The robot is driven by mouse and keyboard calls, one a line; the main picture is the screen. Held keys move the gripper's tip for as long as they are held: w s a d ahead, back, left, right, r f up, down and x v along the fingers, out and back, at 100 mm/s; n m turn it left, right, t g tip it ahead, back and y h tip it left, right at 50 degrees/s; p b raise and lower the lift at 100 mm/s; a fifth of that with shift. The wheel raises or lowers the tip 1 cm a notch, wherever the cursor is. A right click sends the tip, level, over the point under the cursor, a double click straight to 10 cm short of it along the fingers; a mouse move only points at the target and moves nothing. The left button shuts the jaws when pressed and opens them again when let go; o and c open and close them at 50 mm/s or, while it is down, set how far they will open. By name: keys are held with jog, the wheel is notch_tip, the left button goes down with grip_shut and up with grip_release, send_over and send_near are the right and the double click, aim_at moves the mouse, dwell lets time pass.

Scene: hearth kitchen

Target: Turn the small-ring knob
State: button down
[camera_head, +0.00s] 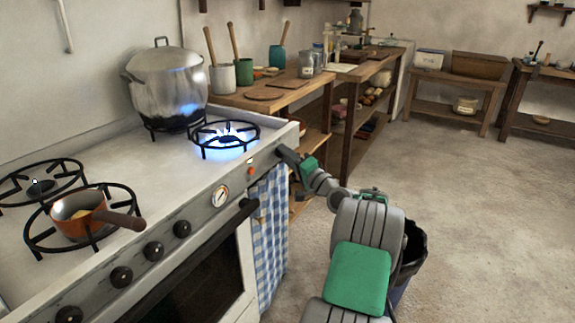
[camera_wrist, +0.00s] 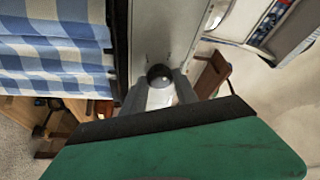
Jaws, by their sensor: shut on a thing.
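The small-ring knob (camera_wrist: 160,73) is a dark round knob on the pale stove front. In the wrist view my gripper (camera_wrist: 160,86) has one grey finger on each side of it and is shut on it. In the head view my gripper (camera_head: 288,156) is at the right end of the stove's front panel, and it hides the knob there. The small ring (camera_head: 226,138), at the stove's right end, burns with a blue flame.
A large lidded pot (camera_head: 168,85) stands behind the lit ring. A copper saucepan (camera_head: 82,214) sits on a left burner, its handle towards the front. Several other knobs (camera_head: 153,250) line the panel. A checked towel (camera_head: 270,235) hangs below. Floor (camera_head: 470,220) to the right is open.

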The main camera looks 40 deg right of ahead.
jog(key=shift+f, duration=0.15)
dwell(0.4)
jog(key=c, duration=0.9)
grip_release()
jog(key=shift+c, duration=0.2)
jog(key=s+f, duration=0.1)
jog(key=s, duration=0.6)
jog(key=shift+s+p, duration=0.4)
jog(key=shift+p, duration=0.05)
jog(key=shift+a, duration=0.1)
